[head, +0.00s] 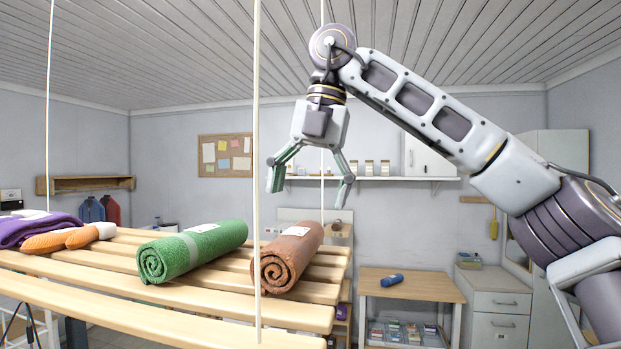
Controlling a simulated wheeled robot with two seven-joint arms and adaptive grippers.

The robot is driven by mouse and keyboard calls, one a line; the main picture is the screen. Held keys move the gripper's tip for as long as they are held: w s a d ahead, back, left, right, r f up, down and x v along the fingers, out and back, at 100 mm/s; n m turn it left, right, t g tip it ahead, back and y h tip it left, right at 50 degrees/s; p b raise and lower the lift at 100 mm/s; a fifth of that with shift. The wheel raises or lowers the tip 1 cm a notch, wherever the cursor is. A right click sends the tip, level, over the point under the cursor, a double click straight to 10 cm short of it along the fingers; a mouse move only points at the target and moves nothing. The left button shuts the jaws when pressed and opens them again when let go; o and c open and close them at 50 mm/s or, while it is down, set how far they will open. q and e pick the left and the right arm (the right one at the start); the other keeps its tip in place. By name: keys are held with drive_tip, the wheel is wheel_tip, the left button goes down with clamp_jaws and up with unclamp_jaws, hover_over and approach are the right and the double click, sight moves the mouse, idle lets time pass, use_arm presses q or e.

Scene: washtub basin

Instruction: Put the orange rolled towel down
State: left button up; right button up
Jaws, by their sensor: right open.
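A rolled towel of brownish orange (290,258) with a pale label lies on the right end of a hanging slatted wooden shelf (180,310). Its spiral end faces me. My right gripper (310,188) hangs above this towel, pointing down, with its fingers spread apart and nothing between them. There is a clear gap between the fingertips and the towel. My left gripper is not in view.
A green rolled towel (195,250) lies just left of the brownish one. Farther left are orange items with pale ends (66,239) and a purple folded cloth (35,230). White cords (257,120) hold the shelf. A side table (425,287) with a blue roll stands beyond.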

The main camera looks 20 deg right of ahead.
drive_tip(key=shift+v, duration=1.15)
idle(1.0)
